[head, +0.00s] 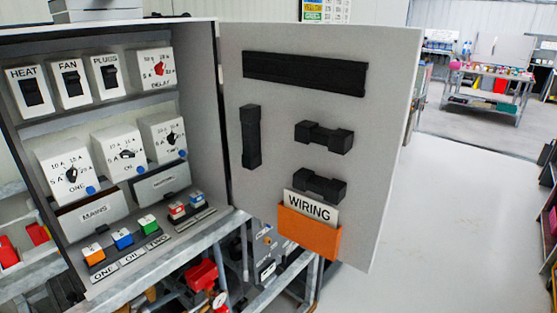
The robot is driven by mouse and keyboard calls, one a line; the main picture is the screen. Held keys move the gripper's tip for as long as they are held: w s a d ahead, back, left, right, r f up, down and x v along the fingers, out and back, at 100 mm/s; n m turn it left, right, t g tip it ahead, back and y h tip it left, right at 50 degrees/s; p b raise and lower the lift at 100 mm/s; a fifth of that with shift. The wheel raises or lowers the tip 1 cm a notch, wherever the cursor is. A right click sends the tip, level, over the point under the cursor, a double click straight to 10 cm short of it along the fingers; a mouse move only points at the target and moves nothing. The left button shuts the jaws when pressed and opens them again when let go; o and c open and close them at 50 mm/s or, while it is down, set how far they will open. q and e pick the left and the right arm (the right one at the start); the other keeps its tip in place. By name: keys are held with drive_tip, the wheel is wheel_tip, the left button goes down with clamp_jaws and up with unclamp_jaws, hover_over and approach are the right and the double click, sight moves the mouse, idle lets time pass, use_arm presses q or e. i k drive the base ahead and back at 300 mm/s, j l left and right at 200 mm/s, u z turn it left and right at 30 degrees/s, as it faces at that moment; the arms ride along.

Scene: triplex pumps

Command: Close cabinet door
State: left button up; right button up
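The grey cabinet (110,27) stands open at the left, with its switches and dials exposed. Its light grey door (385,120) is hinged on the cabinet's right side and swung wide out to the right, its inner face towards me. The door carries a long black bar (305,73), several black brackets (323,137) and an orange pocket (309,232) holding a WIRING card (311,209). The door's right edge is free and nothing visible touches it. I can make out neither of my grippers in the head view.
Metal framing with red pump parts (201,275) lies below the cabinet and behind the door's lower edge. Pale floor (450,220) right of the door is open. A dark object (547,178), cut off at the right edge, is unclear. A workbench (490,88) stands far back.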

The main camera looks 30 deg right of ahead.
sight(318, 111)
drive_tip(key=i+l+u, duration=0.1)
drive_tip(key=l+u, duration=0.25)
drive_tip(key=l, duration=0.65)
drive_tip(key=l+u, duration=0.35)
drive_tip(key=l, duration=0.6)
drive_tip(key=k+l+u, duration=0.1)
drive_tip(key=l+u, duration=0.3)
drive_tip(key=l, duration=0.6)
